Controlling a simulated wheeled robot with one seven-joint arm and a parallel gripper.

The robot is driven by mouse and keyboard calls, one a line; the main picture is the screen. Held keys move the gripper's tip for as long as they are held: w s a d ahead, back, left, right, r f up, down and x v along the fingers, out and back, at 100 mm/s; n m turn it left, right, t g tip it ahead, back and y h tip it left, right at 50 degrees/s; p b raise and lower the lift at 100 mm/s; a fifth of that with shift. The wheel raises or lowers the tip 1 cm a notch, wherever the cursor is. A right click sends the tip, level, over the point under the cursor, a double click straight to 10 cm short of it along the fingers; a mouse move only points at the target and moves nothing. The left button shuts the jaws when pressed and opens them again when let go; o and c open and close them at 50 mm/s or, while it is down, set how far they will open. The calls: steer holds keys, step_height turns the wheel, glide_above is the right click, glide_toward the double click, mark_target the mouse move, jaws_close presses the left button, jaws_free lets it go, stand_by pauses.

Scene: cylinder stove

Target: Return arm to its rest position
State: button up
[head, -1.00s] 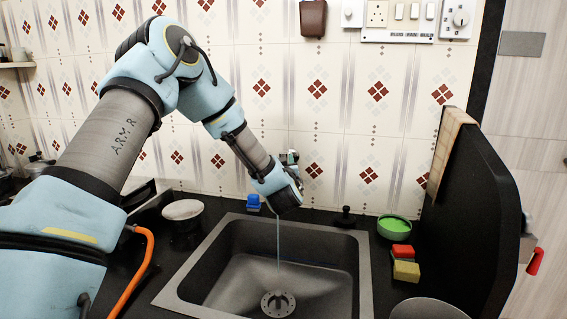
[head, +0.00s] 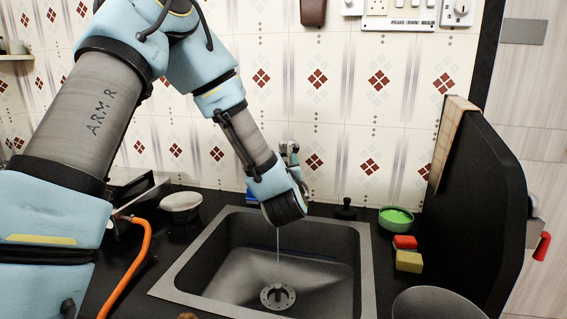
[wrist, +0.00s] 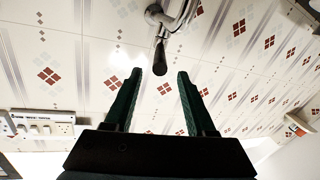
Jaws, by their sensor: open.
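My arm reaches over the sink (head: 361,265) in the head view, with its wrist end in front of the tap area. My gripper (wrist: 157,75) shows in the wrist view with two dark green fingers spread apart and nothing held between them. Beyond the fingers is the tiled wall, with a metal tap (wrist: 160,20) and its dark end at the top middle. In the head view my wrist hides most of the tap, and the fingers are not clear. A thin stream of water (head: 278,240) runs down to the drain.
Right of the sink are a green bowl (head: 396,220), a red sponge (head: 404,242) and a yellow sponge (head: 408,262). A tall black panel (head: 485,200) stands at the right. A pale bowl (head: 180,202) sits left of the sink. Wall sockets (head: 398,14) are above.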

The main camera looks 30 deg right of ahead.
steer(key=shift+s+a, duration=0.25)
steer(key=shift+s, duration=0.25)
steer(key=w+a+f+g+y, duration=0.2)
steer(key=a+f+g, duration=0.15)
steer(key=a, duration=0.65)
steer(key=w+a+f+g+y, duration=0.2)
steer(key=a+f+g, duration=0.15)
steer(key=a, duration=0.55)
steer(key=s+a+g+y, duration=0.1)
steer(key=s+a+g, duration=0.1)
steer(key=s+a, duration=0.2)
steer(key=s+a+f+n+g+y, duration=0.1)
steer(key=s+a, duration=0.4)
steer(key=a, duration=0.6)
steer(key=s+a+f+n+g+y, duration=0.1)
steer(key=s+a+g+y, duration=0.1)
steer(key=s+a+g, duration=0.2)
steer(key=a, duration=0.3)
steer(key=shift+s+a, duration=0.35)
